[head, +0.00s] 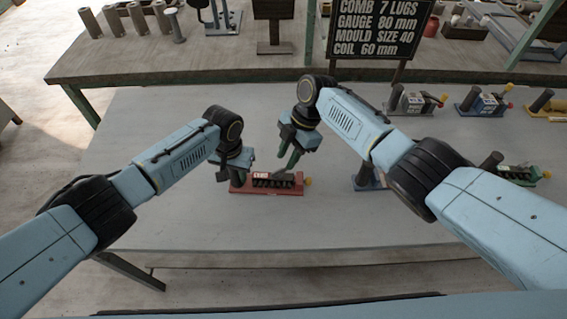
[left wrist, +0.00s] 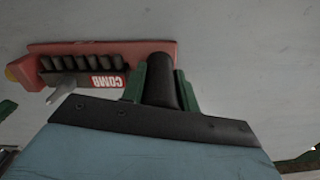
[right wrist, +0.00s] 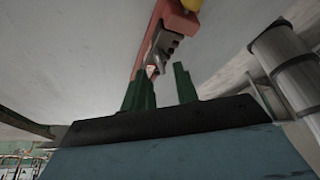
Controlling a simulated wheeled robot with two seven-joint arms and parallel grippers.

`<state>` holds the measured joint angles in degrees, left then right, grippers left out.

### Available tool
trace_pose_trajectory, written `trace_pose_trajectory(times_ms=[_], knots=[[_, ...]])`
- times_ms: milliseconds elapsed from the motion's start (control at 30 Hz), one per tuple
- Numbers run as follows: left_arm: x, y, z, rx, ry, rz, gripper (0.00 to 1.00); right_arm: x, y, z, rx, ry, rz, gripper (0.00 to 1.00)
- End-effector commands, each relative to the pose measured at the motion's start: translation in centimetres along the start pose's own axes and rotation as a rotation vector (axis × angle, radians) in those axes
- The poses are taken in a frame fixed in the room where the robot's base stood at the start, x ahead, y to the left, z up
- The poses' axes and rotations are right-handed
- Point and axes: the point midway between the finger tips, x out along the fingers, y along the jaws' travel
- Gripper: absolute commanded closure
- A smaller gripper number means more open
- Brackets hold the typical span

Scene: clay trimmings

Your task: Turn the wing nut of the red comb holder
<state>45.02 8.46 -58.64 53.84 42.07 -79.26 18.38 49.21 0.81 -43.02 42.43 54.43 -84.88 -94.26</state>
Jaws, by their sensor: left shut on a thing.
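The red comb holder (head: 262,188) lies on the grey table, with a row of dark lugs, a "COMB" label and a yellow knob (head: 308,181) at its right end. My left gripper (head: 233,172) is shut on its dark upright handle (left wrist: 162,82) at the label end. A grey piece that looks like the wing nut (left wrist: 66,88) sticks out from the holder's side in the left wrist view. My right gripper (head: 288,157) is above the holder's right half. In the right wrist view its green fingers (right wrist: 160,88) are apart and empty, pointing toward the holder's side.
A blue holder (head: 368,183) and a green holder (head: 515,174) stand to the right, partly behind my right arm. More holders (head: 412,101) stand at the back right. A sign (head: 372,28) reads "COMB 7 LUGS". The table's left and front are clear.

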Motion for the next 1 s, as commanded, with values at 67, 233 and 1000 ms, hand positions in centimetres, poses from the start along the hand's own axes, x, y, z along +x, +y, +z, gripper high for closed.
trace_pose_trajectory(times_ms=[67, 233, 1000], knots=[[-0.1, 0.0, -0.1, 0.0, 0.002, 0.001, 1.0, 1.4, 0.0, -0.1, 0.002, 0.0, -0.002, 0.7], [-0.1, 0.0, -0.1, 0.0, 0.002, 0.001, 1.0, 2.8, 0.0, 0.0, 0.001, 0.0, 0.0, 0.7], [-0.1, 0.0, -0.1, 0.0, 0.002, 0.001, 1.0, 3.5, 0.0, 0.0, 0.0, -0.001, 0.002, 1.0]])
